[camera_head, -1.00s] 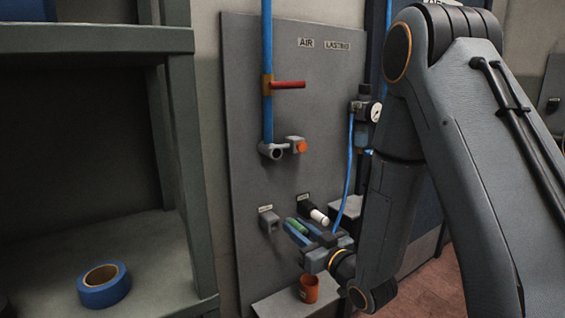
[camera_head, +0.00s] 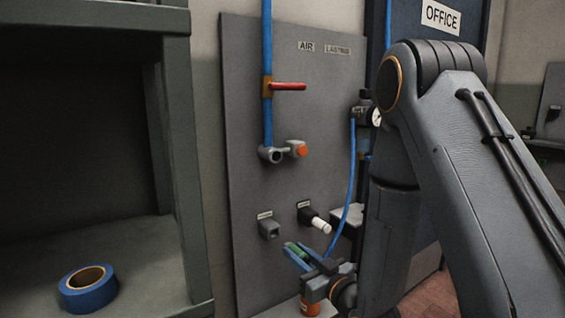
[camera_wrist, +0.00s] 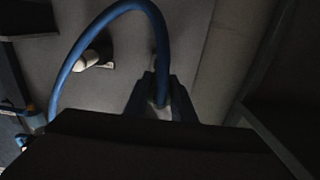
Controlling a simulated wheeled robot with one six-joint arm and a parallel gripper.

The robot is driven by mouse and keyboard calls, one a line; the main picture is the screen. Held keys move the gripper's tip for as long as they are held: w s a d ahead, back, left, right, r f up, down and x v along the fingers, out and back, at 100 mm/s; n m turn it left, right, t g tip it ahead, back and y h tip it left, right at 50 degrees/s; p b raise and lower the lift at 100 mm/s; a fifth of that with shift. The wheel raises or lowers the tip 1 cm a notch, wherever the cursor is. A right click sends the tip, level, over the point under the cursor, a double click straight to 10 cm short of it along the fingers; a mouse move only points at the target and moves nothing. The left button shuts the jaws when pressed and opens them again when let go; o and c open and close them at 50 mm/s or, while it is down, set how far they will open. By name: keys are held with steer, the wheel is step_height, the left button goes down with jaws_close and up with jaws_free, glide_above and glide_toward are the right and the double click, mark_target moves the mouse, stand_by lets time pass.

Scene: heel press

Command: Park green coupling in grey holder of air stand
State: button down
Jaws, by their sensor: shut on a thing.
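The green coupling (camera_head: 292,247) is between the blue fingers of my gripper (camera_head: 295,248), which is shut on it. The grey holder (camera_head: 268,228) is a small block on the grey panel, under a small label. My gripper is below and to the right of it in the head view, with a visible gap in the picture; depth is hard to judge. In the wrist view a blue hose (camera_wrist: 148,8) arches over to the fingers (camera_wrist: 160,90). The coupling there is dark and mostly hidden by the fingers.
A black holder (camera_head: 306,214) with a white-ended piece (camera_head: 321,225) sits right of the grey holder. Above are an orange button (camera_head: 301,150) and a red valve lever (camera_head: 288,86). An orange cup (camera_head: 310,308) is partly hidden below my gripper. Blue tape (camera_head: 87,290) lies on the left shelf.

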mark_target(287, 244)
steer(key=shift+x, duration=2.5)
steer(key=shift+b+x, duration=0.35)
steer(key=shift+x, duration=1)
stand_by(0.8)
steer(key=c, duration=1.4)
jaws_free()
